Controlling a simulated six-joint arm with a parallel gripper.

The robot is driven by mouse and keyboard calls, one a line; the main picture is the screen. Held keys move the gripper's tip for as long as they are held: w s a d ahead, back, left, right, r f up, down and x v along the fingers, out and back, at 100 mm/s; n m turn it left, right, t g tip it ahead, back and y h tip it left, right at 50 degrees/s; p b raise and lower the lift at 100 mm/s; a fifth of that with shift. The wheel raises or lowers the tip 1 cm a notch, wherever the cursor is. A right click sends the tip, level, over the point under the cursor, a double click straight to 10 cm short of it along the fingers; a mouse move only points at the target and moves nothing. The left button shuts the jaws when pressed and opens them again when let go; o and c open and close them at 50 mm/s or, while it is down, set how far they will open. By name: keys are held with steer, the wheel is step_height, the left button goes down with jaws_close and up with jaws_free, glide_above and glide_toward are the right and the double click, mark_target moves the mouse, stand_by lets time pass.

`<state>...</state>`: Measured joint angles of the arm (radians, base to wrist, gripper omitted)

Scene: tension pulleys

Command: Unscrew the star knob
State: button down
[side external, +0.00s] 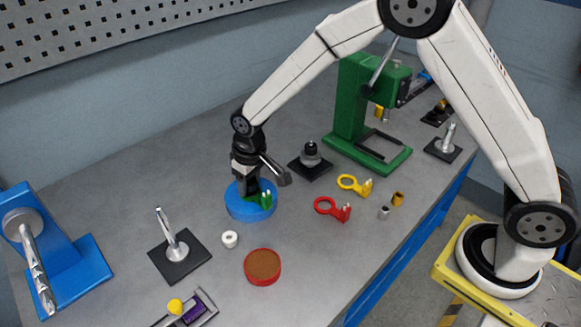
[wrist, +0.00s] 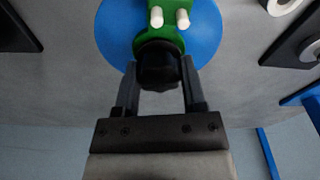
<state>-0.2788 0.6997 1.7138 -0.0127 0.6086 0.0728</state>
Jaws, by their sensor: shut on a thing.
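The star knob (wrist: 158,66) is black and shows in the wrist view between my fingertips, in front of a green bracket (wrist: 168,38). My gripper (wrist: 159,73) is shut on the knob, one finger on each side. The green bracket has two white pegs and sits on a round blue base (wrist: 115,40). In the side view, my gripper (side external: 248,190) points down over the blue base (side external: 234,208), with part of the green bracket (side external: 264,199) showing to its right. The knob is hidden there by my gripper. The thread is not visible.
A white ring (side external: 230,239) and a red round dish (side external: 263,268) stand in front of the blue base. A black plate with a post (side external: 176,249) is at left. Red (side external: 333,209) and yellow (side external: 355,185) ring brackets lie right. A green press frame (side external: 350,110) stands behind.

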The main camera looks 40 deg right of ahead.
steer(key=shift+d+n, duration=0.15)
steer(key=shift+n, duration=0.15)
steer(key=shift+r, duration=1.15)
stand_by(0.3)
steer(key=shift+r, duration=2.35)
steer(key=s+d+f+m, duration=0.3)
steer(key=s+d, duration=0.5)
steer(key=d, duration=0.5)
steer(key=shift+s+d+f, duration=0.2)
steer(key=shift+s+f, duration=0.1)
